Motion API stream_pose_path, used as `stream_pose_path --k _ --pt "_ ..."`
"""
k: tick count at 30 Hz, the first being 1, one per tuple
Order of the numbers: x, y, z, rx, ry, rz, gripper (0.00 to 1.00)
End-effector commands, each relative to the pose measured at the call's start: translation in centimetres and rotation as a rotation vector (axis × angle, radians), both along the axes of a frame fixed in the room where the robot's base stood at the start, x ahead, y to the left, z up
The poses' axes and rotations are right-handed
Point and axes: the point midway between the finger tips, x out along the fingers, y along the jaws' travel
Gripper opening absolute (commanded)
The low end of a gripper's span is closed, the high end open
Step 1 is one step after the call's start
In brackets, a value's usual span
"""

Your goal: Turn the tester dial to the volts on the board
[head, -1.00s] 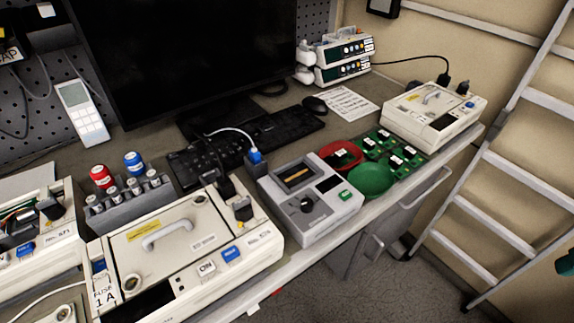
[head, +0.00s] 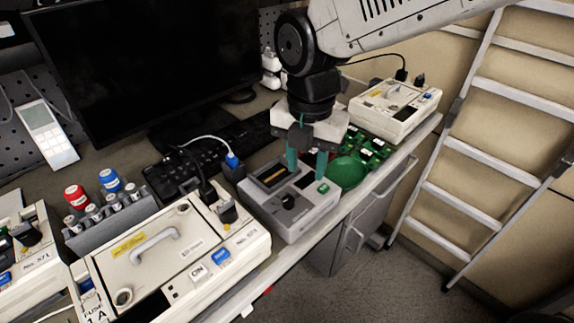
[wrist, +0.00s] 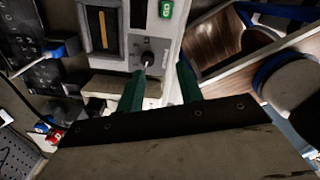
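The grey tester (head: 268,208) sits at the bench's front edge, with a dark window, a green button and a black dial (head: 288,201). My gripper (head: 307,168) hangs above the tester's back right part, with its two teal fingers apart and nothing between them. In the wrist view, the dial (wrist: 147,58) is just beyond the tips of my open gripper (wrist: 161,70), nearer the left finger. I see no contact with the dial. The dial's marks are too small to read. No board with a readable voltage shows.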

Motion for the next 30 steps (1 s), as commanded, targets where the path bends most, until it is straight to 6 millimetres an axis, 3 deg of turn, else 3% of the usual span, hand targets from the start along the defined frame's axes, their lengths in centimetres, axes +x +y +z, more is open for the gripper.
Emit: stream_pose_path --k 3,6,14,26,30 --pt "-0.2 2.4 -1.0 -0.006 0.006 0.176 0.36" --pt "-0.3 3.1 -1.4 -0.006 0.006 0.238 0.36" --pt "-0.3 3.2 -3.5 -0.008 0.009 0.248 0.36" --pt "-0.3 3.0 -8.4 -0.007 0.009 0.245 0.36" --pt "-0.2 3.1 -8.1 -0.005 0.006 0.244 0.03"
